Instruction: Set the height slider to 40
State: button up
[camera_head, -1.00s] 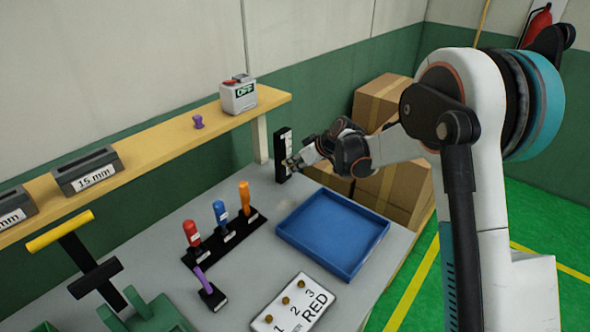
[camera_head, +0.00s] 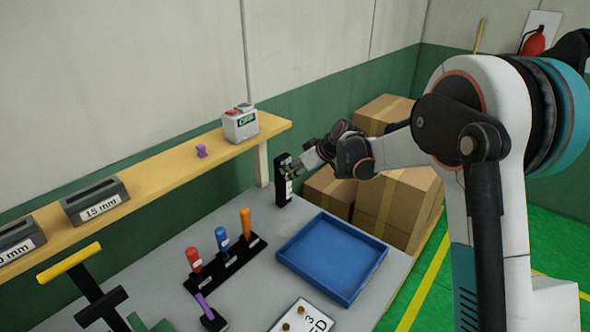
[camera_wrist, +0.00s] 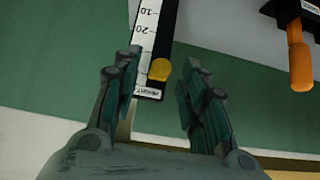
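The height slider (camera_head: 281,190) is an upright black block with a white scale, standing at the back right of the grey bench. In the wrist view its scale (camera_wrist: 146,30) shows 10 and 20, with a small label at its end. Its yellow knob (camera_wrist: 160,70) sits past the 20, towards the label; no number is legible beside it. My gripper (camera_head: 293,171) is at the slider's front. In the wrist view my gripper (camera_wrist: 158,68) is open, one finger on each side of the knob, with gaps between. Whether a finger touches the slider body is unclear.
A blue tray (camera_head: 292,258) lies in front of the slider. A black rack (camera_head: 217,272) with red, blue and orange handles stands to its left. A wooden shelf (camera_head: 160,172) carries a grey box (camera_head: 240,124). Cardboard boxes (camera_head: 405,205) stand behind my arm.

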jog(key=v, duration=1.2)
jog(key=shift+d, duration=0.1)
jog(key=s+d+r+m+h, duration=0.2)
jog(key=s+d+r+m, duration=0.15)
jog(key=s, duration=0.65)
jog(key=s+d+f+m+h, duration=0.1)
jog(key=s+d, duration=0.3)
jog(key=s, duration=0.5)
jog(key=s+d+f+m+t+h+b, duration=0.1)
jog(key=s+d+f+m+h, duration=0.1)
jog(key=s, duration=0.7)
jog(key=s+d+f+m+h+b, duration=0.1)
jog(key=s+d+m, duration=0.3)
jog(key=s, duration=0.5)
jog(key=d+f+h, duration=0.1)
jog(key=d, duration=0.1)
jog(key=shift+s+d+f+t, duration=0.25)
jog(key=shift+s+d+t, duration=0.05)
